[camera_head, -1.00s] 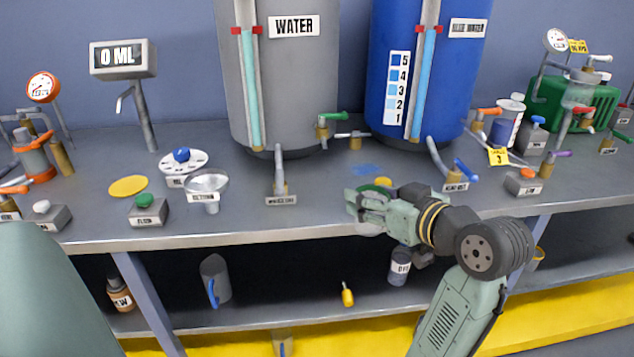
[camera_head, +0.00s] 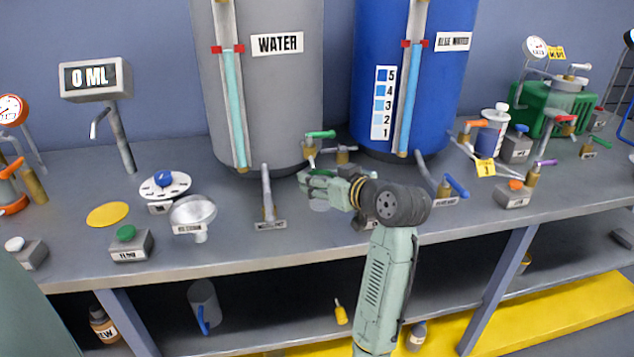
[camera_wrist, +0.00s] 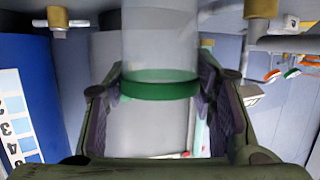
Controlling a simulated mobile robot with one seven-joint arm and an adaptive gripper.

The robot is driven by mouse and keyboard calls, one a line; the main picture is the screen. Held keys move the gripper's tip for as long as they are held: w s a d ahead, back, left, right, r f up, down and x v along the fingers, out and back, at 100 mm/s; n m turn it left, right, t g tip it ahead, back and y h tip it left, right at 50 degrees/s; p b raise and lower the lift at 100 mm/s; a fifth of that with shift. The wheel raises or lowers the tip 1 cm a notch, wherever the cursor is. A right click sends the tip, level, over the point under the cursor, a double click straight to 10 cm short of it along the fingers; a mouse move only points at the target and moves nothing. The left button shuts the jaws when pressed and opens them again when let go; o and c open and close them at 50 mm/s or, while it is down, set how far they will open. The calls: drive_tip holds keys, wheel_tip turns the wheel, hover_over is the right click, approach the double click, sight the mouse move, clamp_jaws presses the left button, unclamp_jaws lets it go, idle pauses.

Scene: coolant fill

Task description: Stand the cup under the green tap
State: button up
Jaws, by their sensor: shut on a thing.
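The green tap (camera_head: 318,138) has a green lever on a brass body. It sits low at the right side of the grey water tank. My gripper (camera_head: 316,186) is just in front of and below this tap in the head view. In the wrist view my gripper (camera_wrist: 160,105) is shut on the cup (camera_wrist: 160,48), a clear, see-through vessel with a green band between the fingers. In the head view the cup is mostly hidden by the gripper; only a pale bit shows below the fingers. I cannot tell whether it touches the bench.
The grey water tank (camera_head: 262,110) and blue tank (camera_head: 455,85) stand behind. A pipe with a label (camera_head: 267,195) rises left of my gripper. A brass valve with a grey handle (camera_head: 343,155) is right of the green tap. A funnel (camera_head: 193,212) stands farther left.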

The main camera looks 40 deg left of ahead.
drive_tip(key=shift+w+a, duration=0.3)
drive_tip(key=shift+a, duration=0.25)
drive_tip(key=shift+w+a, duration=0.3)
drive_tip(key=shift+a, duration=0.2)
drive_tip(key=shift+a+f, duration=0.1)
drive_tip(key=shift+f, duration=0.15)
drive_tip(key=shift+f+p, duration=0.75)
drive_tip(key=shift+f, duration=0.9)
drive_tip(key=shift+f, duration=0.1)
drive_tip(key=shift+f, duration=0.1)
drive_tip(key=o, duration=1.1)
drive_tip(key=shift+o, duration=0.2)
